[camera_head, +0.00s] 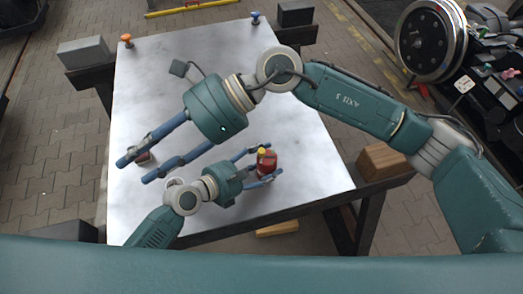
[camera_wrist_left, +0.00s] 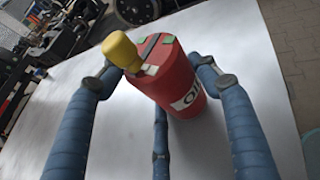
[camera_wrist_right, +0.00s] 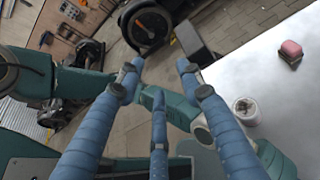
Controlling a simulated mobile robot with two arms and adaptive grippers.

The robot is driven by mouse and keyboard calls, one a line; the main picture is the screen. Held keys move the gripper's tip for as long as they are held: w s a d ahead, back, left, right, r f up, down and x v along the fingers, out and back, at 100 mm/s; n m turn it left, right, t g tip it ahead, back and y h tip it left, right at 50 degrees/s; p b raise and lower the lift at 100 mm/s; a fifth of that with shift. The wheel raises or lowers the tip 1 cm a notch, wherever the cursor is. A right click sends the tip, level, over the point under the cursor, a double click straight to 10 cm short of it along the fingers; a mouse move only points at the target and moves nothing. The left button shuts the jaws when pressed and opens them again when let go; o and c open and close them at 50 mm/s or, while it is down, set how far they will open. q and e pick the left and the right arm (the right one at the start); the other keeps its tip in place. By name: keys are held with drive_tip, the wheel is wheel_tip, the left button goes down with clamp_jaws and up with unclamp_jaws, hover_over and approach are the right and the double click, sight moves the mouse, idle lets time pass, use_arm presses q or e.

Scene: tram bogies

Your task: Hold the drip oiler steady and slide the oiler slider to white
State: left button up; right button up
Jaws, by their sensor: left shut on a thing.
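The drip oiler is a red can (camera_head: 268,166) with a yellow knob; the left wrist view shows it close up (camera_wrist_left: 172,85), with lettering on its side. Its top carries a dark strip (camera_wrist_left: 150,46), green patches and a white patch beside the knob. I cannot tell the oiler slider's exact position. My left gripper (camera_head: 262,166) is shut on the oiler, fingers on both sides of its body. My right gripper (camera_head: 134,170) has its fingers spread, with nothing held between them, over the table's left part, away from the oiler.
The pale table top (camera_head: 300,150) is mostly clear. A small whitish can (camera_wrist_right: 246,111) and a reddish block (camera_wrist_right: 290,50) show in the right wrist view. An orange knob (camera_head: 126,40) and a blue knob (camera_head: 255,17) stand at the table's far edge.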

use_arm(q)
drive_tip(key=shift+s+f, duration=0.1)
drive_tip(key=shift+f, duration=0.15)
use_arm(e)
drive_tip(key=shift+s+a+r, duration=0.1)
drive_tip(key=shift+a+r, duration=0.15)
drive_tip(key=shift+r, duration=0.3)
use_arm(q)
drive_tip(key=o, duration=1.3)
drive_tip(key=shift+o, duration=0.2)
drive_tip(key=shift+a+r, duration=0.1)
drive_tip(key=v, duration=1.1)
drive_tip(key=shift+s+a+r, duration=0.15)
drive_tip(key=shift+a+r, duration=0.1)
drive_tip(key=shift+r, duration=0.05)
use_arm(e)
drive_tip(key=shift+f, duration=0.1)
